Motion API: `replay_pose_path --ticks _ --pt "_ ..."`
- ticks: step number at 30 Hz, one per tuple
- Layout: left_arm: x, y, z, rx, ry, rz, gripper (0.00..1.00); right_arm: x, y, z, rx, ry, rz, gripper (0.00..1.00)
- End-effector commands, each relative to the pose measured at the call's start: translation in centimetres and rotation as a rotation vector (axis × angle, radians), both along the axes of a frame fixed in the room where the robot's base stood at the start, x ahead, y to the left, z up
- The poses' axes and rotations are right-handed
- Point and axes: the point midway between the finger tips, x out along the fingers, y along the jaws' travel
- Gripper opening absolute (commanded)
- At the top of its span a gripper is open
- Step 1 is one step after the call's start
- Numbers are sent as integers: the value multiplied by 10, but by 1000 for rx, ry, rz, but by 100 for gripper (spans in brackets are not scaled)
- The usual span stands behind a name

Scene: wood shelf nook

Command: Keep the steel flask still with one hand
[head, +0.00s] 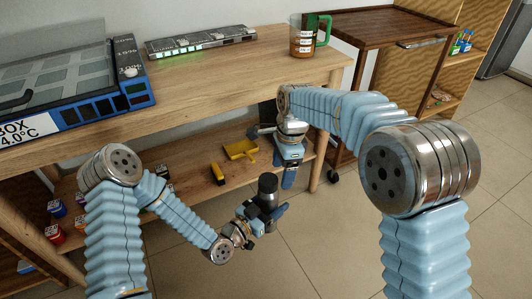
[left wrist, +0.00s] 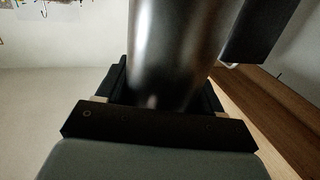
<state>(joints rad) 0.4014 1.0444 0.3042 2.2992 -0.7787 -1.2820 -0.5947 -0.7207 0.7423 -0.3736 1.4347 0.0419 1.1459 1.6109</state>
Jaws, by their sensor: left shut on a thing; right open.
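The steel flask (head: 267,188) is a dark, shiny cylinder, held up in front of the shelf unit and clear of the floor. My left gripper (head: 262,213) is shut around its lower part. In the left wrist view the flask (left wrist: 175,50) fills the middle, rising between the dark jaws (left wrist: 165,90) and out of the top edge. Its lower part is hidden by the gripper. My right gripper (head: 289,172) is open, pointing down, just above and slightly right of the flask in the head view; I see nothing in it.
The wooden tabletop (head: 225,75) holds a blue-framed box (head: 75,85), a lit panel strip (head: 200,41) and a green-handled jug (head: 305,38). A yellow dustpan (head: 240,149) lies on the lower shelf. A brown cart (head: 385,27) stands at right; the tiled floor in front is clear.

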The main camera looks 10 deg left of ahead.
Motion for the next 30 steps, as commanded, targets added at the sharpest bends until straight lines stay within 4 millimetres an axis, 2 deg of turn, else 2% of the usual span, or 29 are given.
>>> replay_pose_path --ticks 1,4,7,10,14,24,30 --pt "0 0 0 -1 -1 0 0 -4 13 18 -25 -11 -27 74" --pt "0 0 0 -1 -1 0 0 -12 28 45 -65 -19 -96 74" --pt "0 0 0 -1 -1 0 0 -18 37 61 -89 -28 -140 74" --pt "0 0 0 -1 -1 0 0 -22 41 67 -99 -31 -162 74" --pt "0 0 0 -1 -1 0 0 -23 42 55 -104 -29 -169 74" --pt "0 0 0 -1 -1 0 0 -23 42 2 -102 -29 -167 74" --pt "0 0 0 -1 -1 0 0 -22 42 -10 -101 -30 -167 74"
